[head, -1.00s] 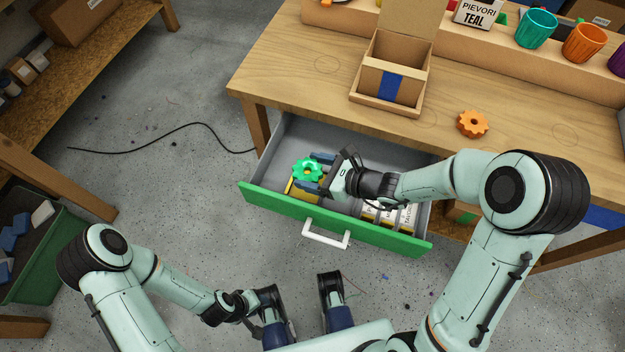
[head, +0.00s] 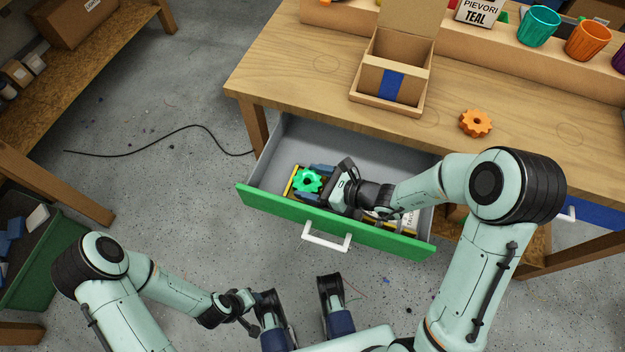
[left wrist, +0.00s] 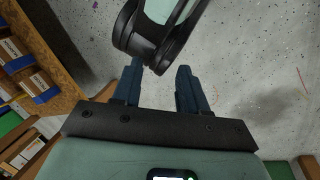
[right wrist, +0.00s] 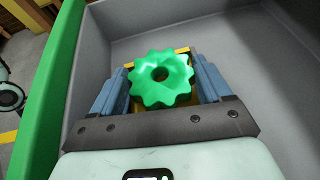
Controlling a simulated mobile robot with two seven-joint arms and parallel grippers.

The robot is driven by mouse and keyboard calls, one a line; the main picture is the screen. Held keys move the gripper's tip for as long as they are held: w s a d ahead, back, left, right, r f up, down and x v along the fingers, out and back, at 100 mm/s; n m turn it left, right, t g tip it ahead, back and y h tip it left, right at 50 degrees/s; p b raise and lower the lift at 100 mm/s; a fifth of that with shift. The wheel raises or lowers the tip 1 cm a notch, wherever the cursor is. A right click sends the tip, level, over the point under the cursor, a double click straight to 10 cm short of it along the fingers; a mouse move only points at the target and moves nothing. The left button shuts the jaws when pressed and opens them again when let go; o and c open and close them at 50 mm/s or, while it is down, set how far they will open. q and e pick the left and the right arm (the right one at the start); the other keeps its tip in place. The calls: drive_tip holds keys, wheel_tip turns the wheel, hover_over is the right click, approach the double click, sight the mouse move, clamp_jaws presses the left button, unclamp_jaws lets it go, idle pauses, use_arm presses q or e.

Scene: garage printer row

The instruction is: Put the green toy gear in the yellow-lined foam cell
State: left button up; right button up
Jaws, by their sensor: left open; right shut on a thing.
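The green toy gear (head: 308,181) is between the fingers of my right gripper (right wrist: 161,66), which is shut on it inside the open drawer. The gear lies flat and also shows in the right wrist view (right wrist: 161,77). The yellow-lined foam cell (head: 289,184) is directly beneath the gear; yellow edges show to its left in the head view and behind it in the right wrist view (right wrist: 181,50). The gear and fingers hide most of the cell, so I cannot tell whether the gear touches its floor. My left gripper (left wrist: 160,68) is open and empty above the floor.
The drawer's green front (head: 280,212) with its white handle (head: 326,237) stands out below the wooden workbench (head: 290,65). Labelled cells (head: 408,218) lie right in the drawer, partly under my right arm. An orange gear (head: 476,122) and a cardboard box (head: 393,80) sit on the bench.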

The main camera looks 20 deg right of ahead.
use_arm(q)
drive_tip(key=shift+w+a+f+b, duration=0.3)
drive_tip(key=shift+w+f, duration=0.1)
drive_tip(key=shift+w, duration=0.1)
use_arm(e)
drive_tip(key=shift+f, duration=0.35)
drive_tip(key=o, duration=0.8)
drive_tip(key=shift+r+p, duration=0.35)
drive_tip(key=shift+r, duration=0.05)
drive_tip(key=shift+r+p, duration=0.45)
drive_tip(key=shift+r, duration=0.05)
drive_tip(key=p+v, duration=0.2)
drive_tip(key=v, duration=0.8)
drive_tip(key=shift+s+d+f, duration=0.1)
drive_tip(key=shift+s+d, duration=0.05)
drive_tip(key=shift+d, duration=0.1)
use_arm(q)
drive_tip(key=s+d+r+g, duration=0.1)
drive_tip(key=s+d+r, duration=0.1)
drive_tip(key=s+r, duration=0.2)
drive_tip(key=shift+s+d+r+g+h, duration=0.2)
drive_tip(key=shift+s+g+h, duration=0.1)
drive_tip(key=shift+s, duration=0.3)
use_arm(e)
drive_tip(key=shift+s+d+r, duration=0.2)
drive_tip(key=shift+s+d, duration=0.25)
